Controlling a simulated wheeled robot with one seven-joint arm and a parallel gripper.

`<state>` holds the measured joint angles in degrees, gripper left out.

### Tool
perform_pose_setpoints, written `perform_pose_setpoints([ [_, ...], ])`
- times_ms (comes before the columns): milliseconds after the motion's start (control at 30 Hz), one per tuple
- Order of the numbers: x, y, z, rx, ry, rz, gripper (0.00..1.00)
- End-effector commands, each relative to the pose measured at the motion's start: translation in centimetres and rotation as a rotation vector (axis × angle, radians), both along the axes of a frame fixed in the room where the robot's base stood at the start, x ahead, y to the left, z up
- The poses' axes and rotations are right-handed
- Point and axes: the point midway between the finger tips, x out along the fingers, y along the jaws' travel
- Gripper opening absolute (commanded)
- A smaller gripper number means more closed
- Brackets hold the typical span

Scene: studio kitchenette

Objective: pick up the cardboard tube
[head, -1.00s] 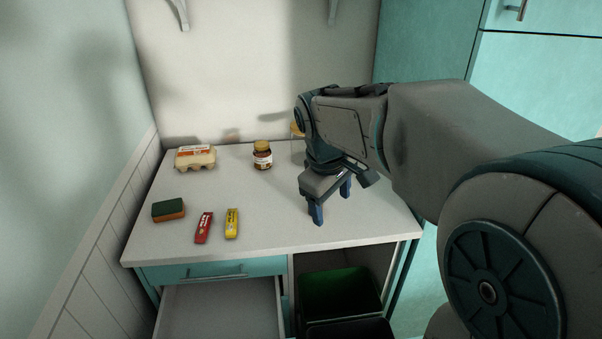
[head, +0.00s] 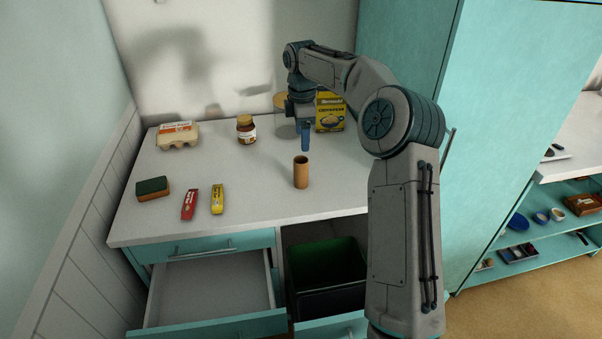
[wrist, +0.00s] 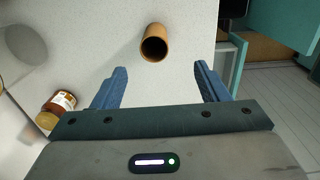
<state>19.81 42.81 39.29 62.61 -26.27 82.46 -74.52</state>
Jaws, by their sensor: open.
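The cardboard tube (head: 301,173) is a short brown cylinder standing upright on the white counter (head: 250,197), right of the middle. In the wrist view the tube (wrist: 155,43) shows its open dark top, beyond the fingertips and roughly midway between them. My gripper (head: 305,148) points down above the counter, behind the tube in the head view. In the wrist view my gripper (wrist: 159,73) has its two blue fingers apart with nothing between them. The tube is apart from both fingers.
A brown jar (head: 246,130), a glass canister (head: 284,115) and a yellow box (head: 329,112) stand at the back. An egg carton (head: 178,134), sponge (head: 152,188), red packet (head: 189,202) and yellow packet (head: 217,199) lie left. An open drawer (head: 210,290) and dark bin (head: 325,275) are below.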

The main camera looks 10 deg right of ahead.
Motion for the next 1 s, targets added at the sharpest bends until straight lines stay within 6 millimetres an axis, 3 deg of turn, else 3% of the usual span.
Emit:
perform_pose_setpoints([
  [167, 0.5, -0.4, -1.4, 0.009, 0.007, 0.016, 0.68],
  [500, 0.5, -0.4, -7.6, 0.009, 0.007, 0.017, 0.68],
  [767, 0.6, -0.2, -9.5, 0.009, 0.006, 0.016, 0.68],
  [1000, 1.0, 0.1, -12.8, 0.01, 0.007, 0.016, 0.68],
])
